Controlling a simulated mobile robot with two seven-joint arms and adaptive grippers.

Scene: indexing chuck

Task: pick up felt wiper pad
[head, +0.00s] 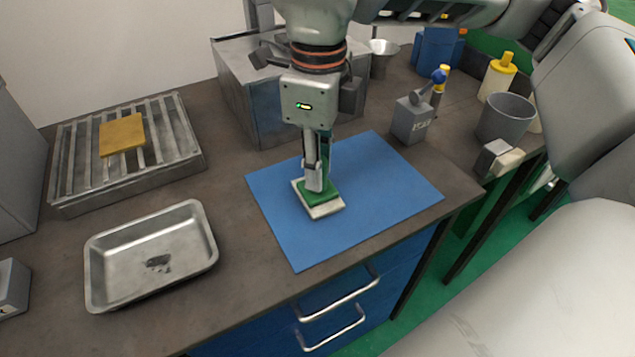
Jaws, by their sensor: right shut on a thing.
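The felt wiper pad (325,208) is a pale slab with a green top piece, over the blue mat (385,180) in the middle of the bench. My right gripper (317,186) points straight down from above and is shut on the pad's green upper part. Whether the pad touches the mat or is just clear of it I cannot tell. My left gripper is not in view.
A metal tray (205,240) with a dark patch stands at the front left. Behind it is a slatted rack (70,185) with a yellow sponge-like block (121,134). A metal box (240,95) stands behind my gripper. A grey block with a blue-knobbed lever (410,122) and a grey cup (505,118) stand right.

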